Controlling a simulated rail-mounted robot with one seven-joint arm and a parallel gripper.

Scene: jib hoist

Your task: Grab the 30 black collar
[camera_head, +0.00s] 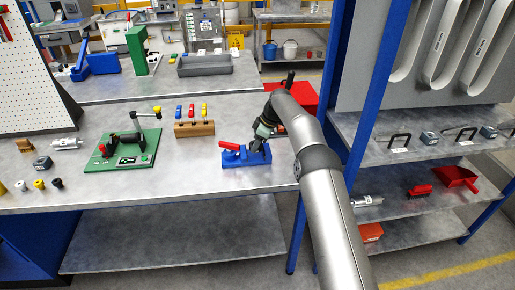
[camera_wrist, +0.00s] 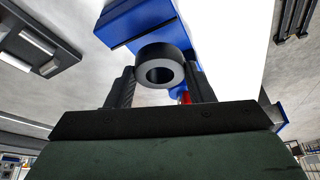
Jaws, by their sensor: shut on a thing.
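The black collar (camera_wrist: 146,62) is a thick ring with a round hole, seen between the two dark fingers of my gripper (camera_wrist: 160,86) in the wrist view. The fingers are shut on its sides. No number is readable on it. In the head view my gripper (camera_head: 259,143) points down at the blue fixture (camera_head: 237,160) with a red handle (camera_head: 229,146); the collar is too small or hidden there. In the wrist view the blue fixture (camera_wrist: 132,20) lies right behind the collar; I cannot tell whether they touch.
A wooden block (camera_head: 194,129) with coloured-handled tools and a green fixture (camera_head: 146,150) stand left on the bench. Small yellow, white and black pieces (camera_head: 57,184) stand at the left front. A blue post (camera_head: 352,95) and shelves rise at right.

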